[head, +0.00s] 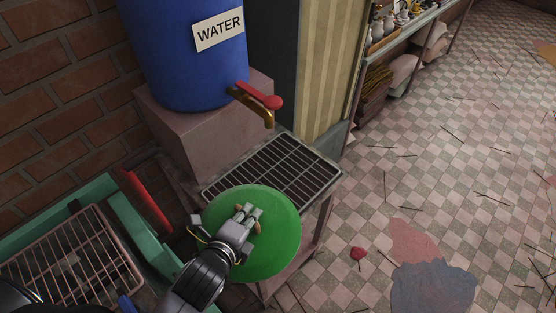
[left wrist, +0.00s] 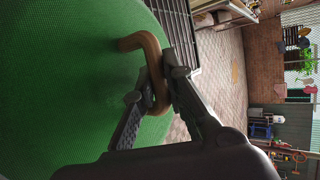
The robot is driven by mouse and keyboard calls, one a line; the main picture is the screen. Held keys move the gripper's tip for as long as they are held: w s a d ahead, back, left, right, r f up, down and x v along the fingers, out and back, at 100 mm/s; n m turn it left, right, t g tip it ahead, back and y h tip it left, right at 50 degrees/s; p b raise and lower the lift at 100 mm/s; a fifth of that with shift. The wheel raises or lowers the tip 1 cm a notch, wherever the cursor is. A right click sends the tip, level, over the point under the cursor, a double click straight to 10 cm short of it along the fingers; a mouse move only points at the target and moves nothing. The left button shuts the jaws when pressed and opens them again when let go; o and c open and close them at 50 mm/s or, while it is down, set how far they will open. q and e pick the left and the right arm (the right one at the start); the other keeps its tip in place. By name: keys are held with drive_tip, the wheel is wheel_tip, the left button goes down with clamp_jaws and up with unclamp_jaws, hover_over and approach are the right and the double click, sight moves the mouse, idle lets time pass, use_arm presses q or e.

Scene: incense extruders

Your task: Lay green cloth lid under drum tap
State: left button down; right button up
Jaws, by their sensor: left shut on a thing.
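The green cloth lid (head: 279,230) is a round disc in the head view, in front of the metal grate. My left gripper (head: 247,219) is over it and shut on its tan handle, which shows between the fingers in the left wrist view (left wrist: 155,68). The lid's green face (left wrist: 60,80) fills the left of that view. The brass drum tap (head: 262,109) with a red lever sticks out from the blue drum (head: 197,50) labelled WATER. Below the tap is the dark grate (head: 285,168), whose near edge the lid partly covers. My right gripper is not in view.
A stone block (head: 190,135) bears the drum. A green frame with a wire rack (head: 75,262) and a red handle (head: 147,203) stands at left. A shelf with jars (head: 400,22) is at the back. The tiled floor (head: 440,180) at right has scattered sticks.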

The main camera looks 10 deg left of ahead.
sight(259, 204)
use_arm(q)
drive_tip(key=shift+w+r, duration=0.1)
drive_tip(key=shift+w, duration=0.15)
drive_tip(key=shift+w+r, duration=0.15)
drive_tip(key=shift+w, duration=0.05)
drive_tip(key=w, duration=0.1)
drive_tip(key=w+p, duration=0.1)
drive_tip(key=w, duration=0.1)
drive_tip(key=w+p, duration=0.1)
drive_tip(key=w, duration=0.1)
drive_tip(key=shift+w+d+r, duration=0.2)
drive_tip(key=shift+d+r, duration=0.1)
drive_tip(key=shift+d, duration=0.1)
drive_tip(key=w, duration=0.3)
drive_tip(key=w+p, duration=0.1)
drive_tip(key=shift+w+d+f, duration=0.1)
drive_tip(key=shift+w+d, duration=0.25)
drive_tip(key=shift+w, duration=0.05)
drive_tip(key=p+x, duration=0.2)
drive_tip(key=x, duration=0.6)
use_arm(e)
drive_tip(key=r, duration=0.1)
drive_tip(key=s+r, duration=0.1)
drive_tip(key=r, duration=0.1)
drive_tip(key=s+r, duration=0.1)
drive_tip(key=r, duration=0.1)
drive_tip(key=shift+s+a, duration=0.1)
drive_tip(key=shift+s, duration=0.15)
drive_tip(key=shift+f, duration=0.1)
